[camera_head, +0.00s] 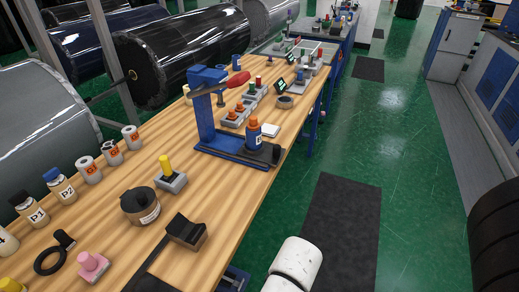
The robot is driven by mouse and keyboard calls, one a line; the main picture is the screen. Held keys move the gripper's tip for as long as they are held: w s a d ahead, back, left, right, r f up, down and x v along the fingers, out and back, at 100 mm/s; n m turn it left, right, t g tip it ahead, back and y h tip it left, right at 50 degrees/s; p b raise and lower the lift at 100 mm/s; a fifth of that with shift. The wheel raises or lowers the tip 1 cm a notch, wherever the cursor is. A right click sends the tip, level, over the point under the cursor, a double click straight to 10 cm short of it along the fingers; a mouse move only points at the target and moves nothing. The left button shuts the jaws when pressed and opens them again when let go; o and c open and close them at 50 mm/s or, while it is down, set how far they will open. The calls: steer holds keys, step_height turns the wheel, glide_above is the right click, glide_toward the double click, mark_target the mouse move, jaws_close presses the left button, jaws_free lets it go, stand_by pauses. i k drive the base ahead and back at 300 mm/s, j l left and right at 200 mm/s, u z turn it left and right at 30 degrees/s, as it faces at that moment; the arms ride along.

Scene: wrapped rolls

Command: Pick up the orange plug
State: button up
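Small orange plugs stand upright in grey blocks near the middle of the workbench, behind the blue press; one orange plug (231,115) is nearest the press, and I cannot tell which one the task means. A blue bottle with an orange top (254,124) stands on the press base. My gripper is not in view. White rounded parts at the bottom, probably of my own arm, are to the right of the bench edge, well apart from the plugs.
The wooden workbench (225,192) holds a blue press with a red handle (237,89), a yellow plug (165,164), a pink plug (92,262), a tape roll (140,205) and labelled bottles (62,186). The green floor (345,145) to the right is open, with dark mats.

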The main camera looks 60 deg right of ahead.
mark_target(253, 125)
steer(key=z, duration=0.3)
steer(key=i+l+z, duration=0.15)
steer(key=z, duration=0.3)
steer(key=i+z, duration=0.2)
steer(key=z, duration=0.2)
steer(key=i+z, duration=0.25)
steer(key=z, duration=0.2)
steer(key=i+j, duration=0.25)
